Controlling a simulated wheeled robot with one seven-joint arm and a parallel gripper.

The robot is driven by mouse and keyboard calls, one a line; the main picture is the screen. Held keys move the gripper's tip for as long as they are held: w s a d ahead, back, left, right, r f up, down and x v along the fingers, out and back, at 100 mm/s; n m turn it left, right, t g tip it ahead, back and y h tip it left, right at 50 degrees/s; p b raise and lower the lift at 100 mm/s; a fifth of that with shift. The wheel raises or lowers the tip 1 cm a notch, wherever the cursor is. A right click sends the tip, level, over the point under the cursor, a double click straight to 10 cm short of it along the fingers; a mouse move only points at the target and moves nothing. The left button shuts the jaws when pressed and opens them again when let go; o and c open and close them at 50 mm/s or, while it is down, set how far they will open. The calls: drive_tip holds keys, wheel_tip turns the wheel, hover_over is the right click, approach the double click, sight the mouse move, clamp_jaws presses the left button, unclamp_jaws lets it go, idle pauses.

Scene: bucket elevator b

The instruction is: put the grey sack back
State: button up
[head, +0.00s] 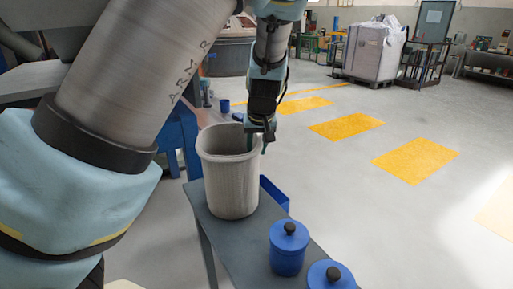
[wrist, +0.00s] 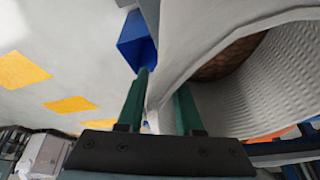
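The grey sack (head: 230,185) is a tall, open-topped, ribbed container. It stands upright on a narrow dark bench in the head view. In the wrist view its pale rim and wall (wrist: 205,40) fill the upper right, and something brown (wrist: 228,62) shows deep inside. My gripper (head: 262,145) is at the right side of the rim, pointing down. In the wrist view its two green fingers (wrist: 160,100) are apart, with the sack's wall between them, one finger outside and one inside. Whether both fingers press on the wall is unclear.
Two blue lidded jars (head: 289,250) (head: 328,276) stand nearer on the dark bench (head: 245,244). A small blue cup (head: 225,105) is behind. Open floor with yellow patches (head: 346,126) lies to the right.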

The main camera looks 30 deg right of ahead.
drive_tip(key=v, duration=1.2)
drive_tip(key=shift+s, duration=0.1)
